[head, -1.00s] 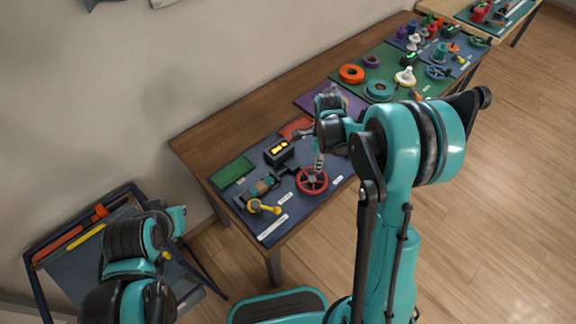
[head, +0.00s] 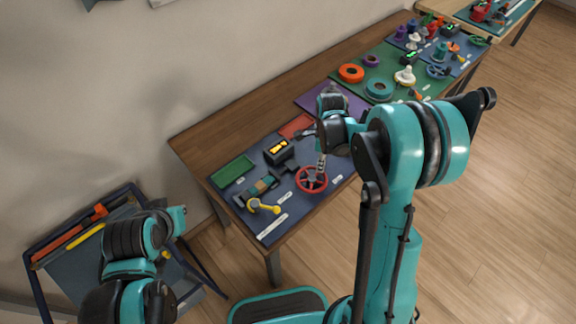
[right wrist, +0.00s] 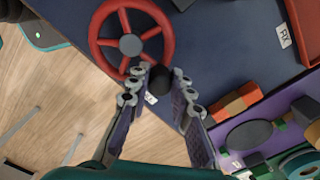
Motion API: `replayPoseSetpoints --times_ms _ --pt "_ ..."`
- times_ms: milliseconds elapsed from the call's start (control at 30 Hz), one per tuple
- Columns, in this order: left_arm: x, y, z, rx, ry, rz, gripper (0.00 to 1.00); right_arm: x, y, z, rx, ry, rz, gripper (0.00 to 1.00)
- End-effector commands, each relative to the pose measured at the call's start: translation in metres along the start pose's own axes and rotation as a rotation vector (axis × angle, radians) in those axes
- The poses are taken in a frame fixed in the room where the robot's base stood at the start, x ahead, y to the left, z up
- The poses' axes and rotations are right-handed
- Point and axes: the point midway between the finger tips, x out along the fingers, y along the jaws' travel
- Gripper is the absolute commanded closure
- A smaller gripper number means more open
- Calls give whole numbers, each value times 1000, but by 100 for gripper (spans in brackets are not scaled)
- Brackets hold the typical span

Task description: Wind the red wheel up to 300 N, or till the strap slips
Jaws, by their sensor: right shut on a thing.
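The red wheel (head: 311,181) is on the near end of the blue board, and its rim, spokes and grey hub show in the right wrist view (right wrist: 131,45). My right gripper (head: 321,160) is at the far side of the wheel. In the right wrist view its two fingers stand either side of a black knob (right wrist: 160,80) at the rim and are shut on it. A black readout box (head: 278,150) has a lit yellow display, too small to read. The strap cannot be made out clearly. My left arm is at the lower left; its jaws do not show.
A yellow-handled crank (head: 263,207) sits at the board's near left. A green tray (head: 233,171) and a red tray (head: 297,126) lie at the back. More boards with rings and spools fill the table's far end. Bare wood (head: 225,128) runs along the wall.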

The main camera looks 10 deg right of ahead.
Motion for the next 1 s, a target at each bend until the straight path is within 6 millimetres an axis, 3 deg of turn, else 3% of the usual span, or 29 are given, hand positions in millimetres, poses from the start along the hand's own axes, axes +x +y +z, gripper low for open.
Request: replayPoseSetpoints --times_ms 467,500,600,1000 --pt "0 0 0 0 0 0 100 0 0 0 0 0 -1 100" --pt "0 0 0 0 0 0 100 0 0 0 0 -1 -1 77" --pt "0 0 0 0 0 0 100 0 0 0 0 -1 -1 55" --pt "0 0 0 0 0 0 100 -8 0 0 0 -1 0 55"
